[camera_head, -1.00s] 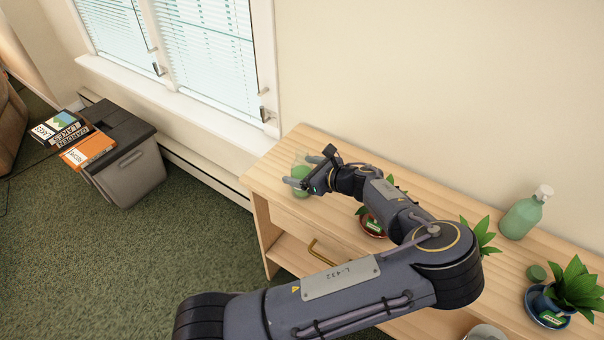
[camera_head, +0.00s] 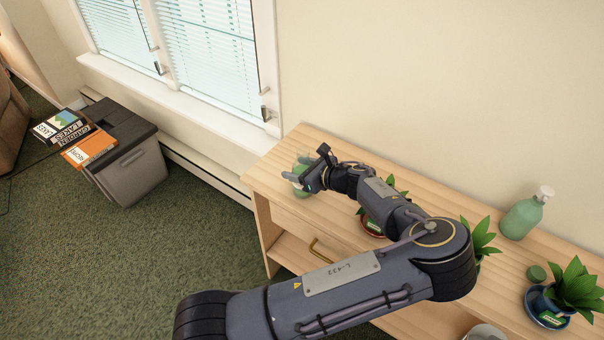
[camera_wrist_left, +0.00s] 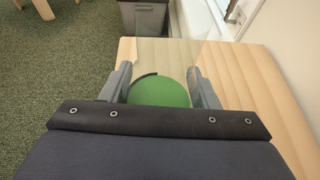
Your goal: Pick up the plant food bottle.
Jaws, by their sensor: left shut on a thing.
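My left gripper (camera_head: 304,180) is at the far left end of the wooden cabinet top, shut on a clear container with green contents (camera_head: 301,170). In the left wrist view this container (camera_wrist_left: 160,91) sits between the two fingers, its clear part reaching beyond the green. I cannot read a label on it, so I cannot tell whether it is the plant food bottle. A green bottle with a white pump top (camera_head: 521,216) stands upright at the right, against the wall, apart from my gripper. My right gripper is not in view.
The wooden cabinet (camera_head: 283,208) also holds potted plants: one in a blue pot (camera_head: 575,290), others partly behind my left arm. A grey bin (camera_head: 131,172) with boxes stands on the carpet.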

